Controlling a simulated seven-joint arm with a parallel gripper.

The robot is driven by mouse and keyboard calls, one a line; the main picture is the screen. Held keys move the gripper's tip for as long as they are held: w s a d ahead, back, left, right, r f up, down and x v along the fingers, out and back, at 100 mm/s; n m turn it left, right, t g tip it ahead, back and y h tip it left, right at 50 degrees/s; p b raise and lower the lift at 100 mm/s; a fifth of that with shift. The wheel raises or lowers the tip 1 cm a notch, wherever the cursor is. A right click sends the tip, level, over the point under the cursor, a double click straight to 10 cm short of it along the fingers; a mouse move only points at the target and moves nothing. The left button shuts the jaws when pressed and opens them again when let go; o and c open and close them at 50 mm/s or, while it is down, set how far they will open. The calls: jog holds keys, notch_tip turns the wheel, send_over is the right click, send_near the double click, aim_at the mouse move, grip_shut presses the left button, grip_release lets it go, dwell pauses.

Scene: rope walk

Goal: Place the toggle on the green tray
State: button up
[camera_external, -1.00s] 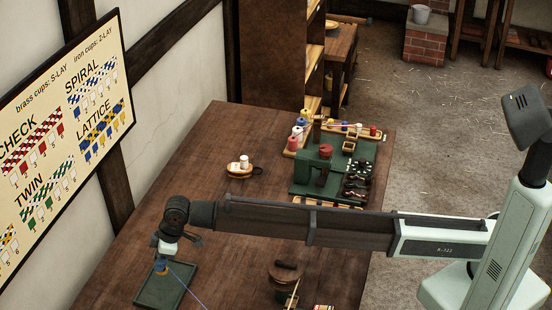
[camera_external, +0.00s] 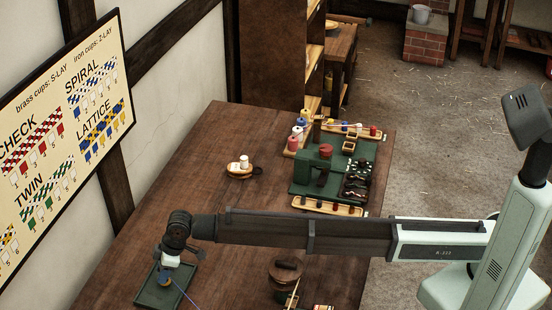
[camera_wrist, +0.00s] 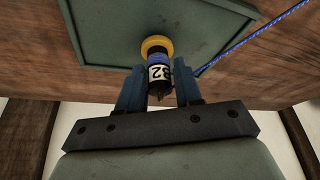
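The green tray (camera_wrist: 95,30) lies beyond the toggle's yellow end. In the external view my gripper (camera_external: 167,275) points down over the green tray (camera_external: 150,297), with the toggle low over its middle. I cannot tell whether the toggle touches the tray. A blue cord (camera_wrist: 255,40) runs away to the right from near the toggle.
A round wooden stool-like piece (camera_external: 285,272) stands right of the tray. A wooden dish with white spools (camera_external: 240,168) lies farther back. A green bench device (camera_external: 325,165) with spools and wooden trays stands at the back right. The table between is clear.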

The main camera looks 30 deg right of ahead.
jog(key=shift+o, duration=1.3)
jog(key=v, duration=1.2)
jog(key=shift+r, duration=0.15)
